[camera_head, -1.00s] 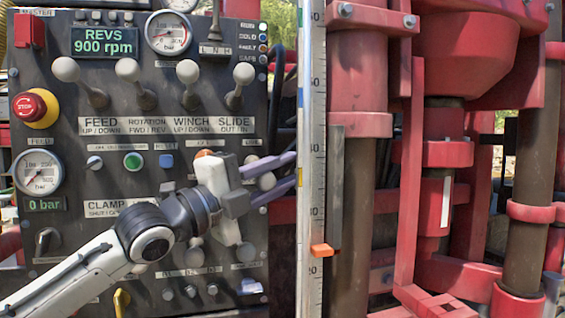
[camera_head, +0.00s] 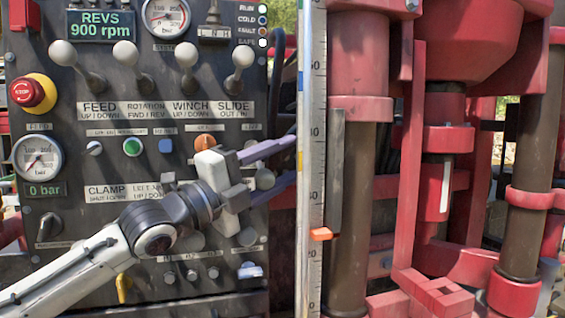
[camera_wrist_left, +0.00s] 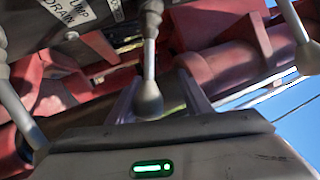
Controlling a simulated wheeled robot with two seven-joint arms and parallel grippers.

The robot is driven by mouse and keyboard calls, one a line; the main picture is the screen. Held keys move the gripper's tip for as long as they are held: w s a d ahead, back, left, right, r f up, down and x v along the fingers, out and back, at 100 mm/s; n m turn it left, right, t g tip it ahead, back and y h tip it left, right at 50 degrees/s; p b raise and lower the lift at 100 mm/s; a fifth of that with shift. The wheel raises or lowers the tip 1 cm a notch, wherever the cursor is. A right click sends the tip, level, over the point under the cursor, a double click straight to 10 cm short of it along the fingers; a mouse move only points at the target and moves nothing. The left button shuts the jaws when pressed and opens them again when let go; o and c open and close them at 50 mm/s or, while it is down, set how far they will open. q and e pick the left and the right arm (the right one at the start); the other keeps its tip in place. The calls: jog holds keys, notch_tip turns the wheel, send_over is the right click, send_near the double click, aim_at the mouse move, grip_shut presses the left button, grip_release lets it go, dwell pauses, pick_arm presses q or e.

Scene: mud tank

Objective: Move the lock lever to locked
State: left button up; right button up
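The control panel (camera_head: 50,150) fills the left of the head view. A pale round-knobbed lever (camera_head: 264,179) stands at its right edge, below a small label too blurred to read; I cannot tell for sure that it is the lock lever. My left gripper (camera_head: 292,163) is open, its two purple-grey fingers pointing right, one above and one below this knob. In the left wrist view a knobbed lever (camera_wrist_left: 148,98) hangs between the finger bases, with no visible grip on it. The gripper body hides part of the panel. My right gripper is not in view.
Several ball-knobbed levers (camera_head: 125,55) line the panel's top. An orange knob (camera_head: 204,142) sits just above my gripper. A red stop button (camera_head: 27,92) is at far left. A vertical scale (camera_head: 313,130) and the red rig frame (camera_head: 405,180) stand close right of the fingertips.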

pick_arm(q)
jog(key=shift+r, duration=0.2)
notch_tip(320, 180, up, 10)
jog(key=shift+r, duration=0.2)
dwell(0.4)
jog(key=shift+a, duration=0.1)
jog(key=s+r+v, duration=0.1)
jog(key=v, duration=1)
jog(key=shift+r, duration=0.2)
dwell(0.8)
jog(key=shift+y, duration=0.3)
jog(key=shift+s+f, duration=0.1)
